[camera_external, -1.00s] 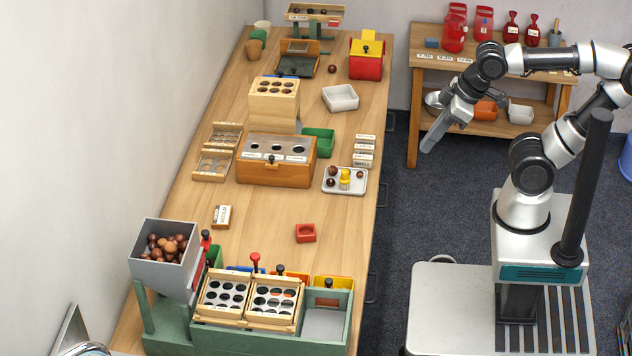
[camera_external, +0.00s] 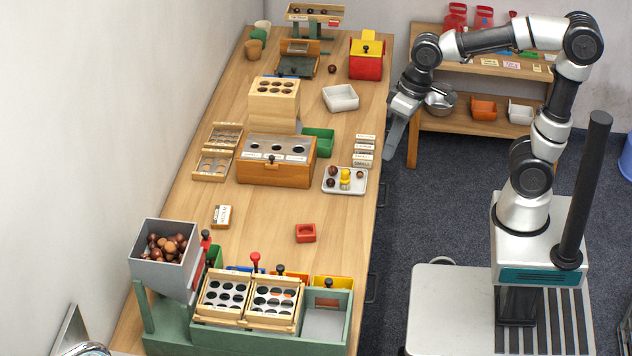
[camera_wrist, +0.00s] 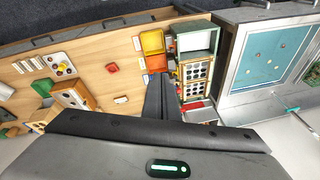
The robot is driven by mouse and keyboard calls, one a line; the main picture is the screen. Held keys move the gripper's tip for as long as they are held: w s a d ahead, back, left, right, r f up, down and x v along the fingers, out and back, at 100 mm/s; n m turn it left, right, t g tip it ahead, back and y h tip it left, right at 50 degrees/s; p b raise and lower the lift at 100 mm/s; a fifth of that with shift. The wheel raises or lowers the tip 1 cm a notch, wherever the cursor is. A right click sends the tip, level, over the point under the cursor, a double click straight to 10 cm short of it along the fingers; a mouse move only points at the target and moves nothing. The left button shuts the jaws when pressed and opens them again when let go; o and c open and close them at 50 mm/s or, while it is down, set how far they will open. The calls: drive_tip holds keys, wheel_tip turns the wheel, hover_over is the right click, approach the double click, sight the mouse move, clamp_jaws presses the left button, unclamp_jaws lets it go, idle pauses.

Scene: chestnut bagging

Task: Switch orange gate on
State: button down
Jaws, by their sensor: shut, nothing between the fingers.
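The green sorting machine (camera_external: 268,343) stands at the near end of the bench, with a hopper of chestnuts and two holed trays. Upright levers rise behind its trays: a red-knobbed one (camera_external: 255,258) and black-knobbed ones (camera_external: 280,270) (camera_external: 328,283). Orange shows beside the middle black-knobbed lever; I cannot tell for certain which lever is the orange gate. My gripper (camera_external: 388,156) is shut and empty, pointing down past the bench's right edge, well away from the machine.
A small red tray (camera_external: 306,232) lies on the bench before the machine. A plate with chestnuts (camera_external: 344,181), a wooden box with a knob (camera_external: 275,172) and a white bin (camera_external: 340,98) stand farther along. A shelf (camera_external: 485,128) stands behind my arm. Bench space around the red tray is clear.

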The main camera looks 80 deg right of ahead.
drive_tip(key=w+f+m+g+y, duration=0.1)
drive_tip(key=w+f+m+g, duration=0.25)
drive_tip(key=w+f, duration=0.75)
drive_tip(key=w+f+m+g+y+b, duration=0.1)
drive_tip(key=w+f+m, duration=0.1)
drive_tip(key=f, duration=0.7)
drive_tip(key=w+f+m, duration=0.3)
drive_tip(key=w+f, duration=0.1)
drive_tip(key=f, duration=0.4)
drive_tip(key=shift+w+d+f+m+g+y+b, duration=0.15)
drive_tip(key=shift+d+f+m+g+y+b, duration=0.05)
drive_tip(key=shift+f+m+g+y+b, duration=0.2)
drive_tip(key=b+x, duration=0.6)
drive_tip(key=x, duration=0.4)
drive_tip(key=a+r+p, duration=0.1)
drive_tip(key=s+a+r+p, duration=0.1)
drive_tip(key=shift+s+a+r, duration=0.2)
drive_tip(key=shift+a+r, duration=0.2)
